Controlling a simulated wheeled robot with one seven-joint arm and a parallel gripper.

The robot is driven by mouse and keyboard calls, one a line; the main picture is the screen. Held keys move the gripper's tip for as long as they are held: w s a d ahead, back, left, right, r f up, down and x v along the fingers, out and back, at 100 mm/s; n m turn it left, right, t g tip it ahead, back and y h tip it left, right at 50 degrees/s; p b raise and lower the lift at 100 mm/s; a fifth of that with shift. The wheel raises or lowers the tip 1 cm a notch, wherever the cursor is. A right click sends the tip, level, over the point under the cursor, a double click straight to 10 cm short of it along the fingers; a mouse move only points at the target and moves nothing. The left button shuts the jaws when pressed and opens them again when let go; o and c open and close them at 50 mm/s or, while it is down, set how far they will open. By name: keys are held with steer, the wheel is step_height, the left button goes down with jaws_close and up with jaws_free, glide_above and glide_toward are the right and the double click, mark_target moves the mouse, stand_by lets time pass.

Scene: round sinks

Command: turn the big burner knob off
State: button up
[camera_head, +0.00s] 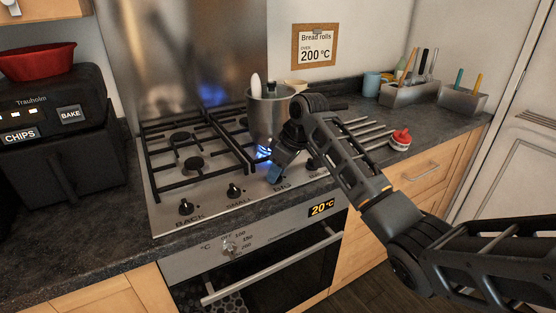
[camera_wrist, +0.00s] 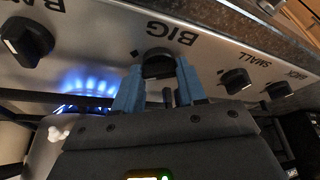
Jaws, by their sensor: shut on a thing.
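The big burner knob (camera_wrist: 158,60) is black and round and sits under the upside-down "BIG" label on the stove's front panel in the wrist view. My gripper (camera_wrist: 159,78) has its two blue fingers on either side of it, shut on the knob. In the head view my gripper (camera_head: 277,171) comes down at the stove front and hides the knob, with part of the "BIG" label just below. A blue flame (camera_head: 263,152) burns under the pot (camera_head: 266,116) on the hob. The flame also shows at the left of the wrist view (camera_wrist: 82,82).
The small burner knob (camera_head: 234,190) and back burner knob (camera_head: 186,207) are to the left. The oven (camera_head: 285,265) below has its own dial (camera_head: 229,248) and a "20 °C" display. A red-topped timer (camera_head: 400,138) stands on the right counter. A black toaster-like appliance (camera_head: 60,125) stands at left.

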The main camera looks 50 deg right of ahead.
steer(key=m+p, duration=0.1)
steer(key=m+h+p, duration=0.1)
steer(key=shift+a+r+m, duration=0.2)
steer(key=shift+m, duration=0.2)
steer(key=m+h+p, duration=0.1)
steer(key=m, duration=0.1)
steer(key=shift+f+m, duration=0.15)
steer(key=shift+m, duration=0.25)
steer(key=m+h, duration=0.1)
steer(key=m, duration=0.2)
steer(key=m+h, duration=0.1)
steer(key=m, duration=0.2)
steer(key=shift+w+a+g, duration=0.15)
steer(key=shift+g, duration=0.25)
steer(key=m+g, duration=0.1)
steer(key=m, duration=0.2)
steer(key=m+g+h, duration=0.1)
steer(key=m, duration=0.2)
steer(key=shift+w+m+h, duration=0.2)
steer(key=shift+m+h, duration=0.1)
steer(key=m+g, duration=0.1)
steer(key=m, duration=0.2)
steer(key=shift+w+g, duration=0.1)
steer(key=shift+g, duration=0.2)
steer(key=shift+m+g+b, duration=0.5)
steer(key=shift+m+b, duration=0.15)
steer(key=shift+m, duration=0.75)
steer(key=o, duration=1.1)
steer(key=shift+c, duration=0.2)
